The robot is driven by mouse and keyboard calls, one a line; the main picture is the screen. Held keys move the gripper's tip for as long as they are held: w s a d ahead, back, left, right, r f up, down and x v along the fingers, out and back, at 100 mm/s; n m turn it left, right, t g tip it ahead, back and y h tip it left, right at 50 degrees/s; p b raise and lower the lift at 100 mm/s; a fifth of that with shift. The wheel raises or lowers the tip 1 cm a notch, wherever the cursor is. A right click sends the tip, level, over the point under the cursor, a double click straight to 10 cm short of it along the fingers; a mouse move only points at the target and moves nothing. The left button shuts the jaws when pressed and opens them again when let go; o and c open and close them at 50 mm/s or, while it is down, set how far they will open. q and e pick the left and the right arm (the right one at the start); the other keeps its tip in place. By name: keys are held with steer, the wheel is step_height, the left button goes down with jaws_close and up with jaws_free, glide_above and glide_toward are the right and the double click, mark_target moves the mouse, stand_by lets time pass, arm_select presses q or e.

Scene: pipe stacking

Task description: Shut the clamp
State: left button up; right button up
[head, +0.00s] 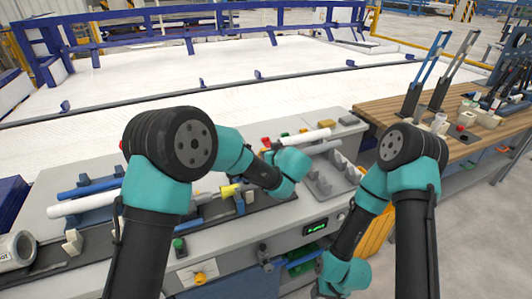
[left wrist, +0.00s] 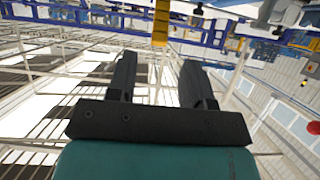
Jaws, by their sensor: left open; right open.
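My left gripper's two dark fingers stand apart with nothing between them in the left wrist view (left wrist: 158,80). They face the hall's upper structure there. In the head view the left arm reaches over the workbench (head: 230,240), and its fingers are hard to make out beyond the teal wrist. My right gripper (head: 322,291) is low at the bottom edge, in front of the bench and partly cut off. A yellow-tipped piece (head: 230,190) lies on the bench beside the left wrist. Small grey holders (head: 72,241) stand on the bench; I cannot tell which part is the clamp, or its state.
A white pipe (head: 82,203) and a blue pipe (head: 92,187) lie at left; another white pipe (head: 305,137) lies behind the left wrist. A large pipe end (head: 17,249) is at far left. A wooden table (head: 465,150) with tools stands right. Blue railings enclose the white area behind.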

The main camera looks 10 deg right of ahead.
arm_select(q)
steer(key=v, duration=0.8)
steer(key=shift+s, duration=0.2)
